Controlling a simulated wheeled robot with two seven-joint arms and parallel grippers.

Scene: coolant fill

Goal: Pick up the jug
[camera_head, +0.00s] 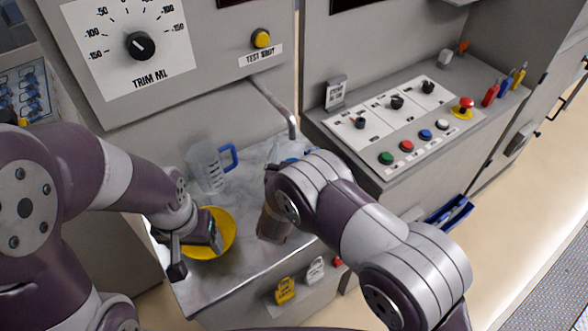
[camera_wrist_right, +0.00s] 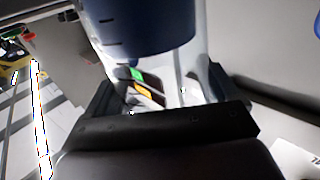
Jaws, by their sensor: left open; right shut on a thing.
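A clear measuring jug with a blue handle (camera_head: 208,168) stands upright on the worktop, left of the spout. In the right wrist view, my right gripper (camera_wrist_right: 155,98) is shut on a clear vessel with dark blue in its upper part (camera_wrist_right: 150,28), tick marks and a small green and orange label. Only part of this vessel shows, so I cannot tell whether it is a second jug. In the head view, my right arm hides most of that gripper; a clear bluish bit (camera_head: 288,152) shows beyond it. My left gripper (camera_head: 195,252) is open and empty over a yellow round dish (camera_head: 223,228).
A metal spout (camera_head: 278,106) hangs from the machine front above the worktop (camera_head: 235,268). A button panel (camera_head: 410,138) stands at the right. Yellow and white tags (camera_head: 285,290) hang on the counter front. A blue bin (camera_head: 450,213) sits low at the right.

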